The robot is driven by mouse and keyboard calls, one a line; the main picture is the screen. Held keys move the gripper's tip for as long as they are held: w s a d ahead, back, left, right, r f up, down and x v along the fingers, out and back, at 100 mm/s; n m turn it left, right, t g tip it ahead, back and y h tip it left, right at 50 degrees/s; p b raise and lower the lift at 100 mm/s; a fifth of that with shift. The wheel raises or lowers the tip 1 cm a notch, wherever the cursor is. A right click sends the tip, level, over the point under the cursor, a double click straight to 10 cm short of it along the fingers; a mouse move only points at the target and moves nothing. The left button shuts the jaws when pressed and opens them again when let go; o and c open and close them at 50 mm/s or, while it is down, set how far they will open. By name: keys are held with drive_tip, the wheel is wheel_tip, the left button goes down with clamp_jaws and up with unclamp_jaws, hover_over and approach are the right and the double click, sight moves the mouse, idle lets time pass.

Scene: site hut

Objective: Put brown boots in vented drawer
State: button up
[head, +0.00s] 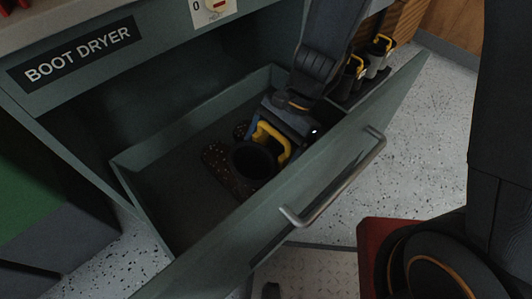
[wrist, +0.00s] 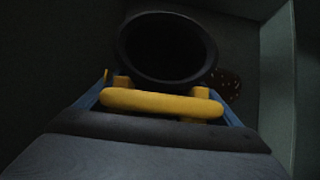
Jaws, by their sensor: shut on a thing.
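The brown boots (head: 217,165) are inside the open vented drawer (head: 150,152), low near its floor. They are dark brown with lighter specks, a round black opening and a yellow pull handle (head: 268,134). My gripper (head: 280,126) reaches down into the drawer from above and is shut on the boots at the yellow handle. In the wrist view, the black opening (wrist: 168,48) is just beyond the yellow handle (wrist: 160,103), and a speckled brown part (wrist: 226,86) shows at right. Whether the soles touch the drawer floor is hidden.
The drawer is pulled out under the panel labelled BOOT DRYER (head: 78,54). Its front has a metal bar handle (head: 335,185). Other dark footwear with yellow handles (head: 382,43) stands behind, at upper right. The drawer's left part is clear. Speckled floor (head: 440,115) lies right.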

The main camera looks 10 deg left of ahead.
drive_tip(key=shift+f, duration=0.45)
drive_tip(key=o, duration=1.9)
drive_tip(key=shift+f, duration=0.1)
drive_tip(key=p+v, duration=0.4)
drive_tip(key=v, duration=0.8)
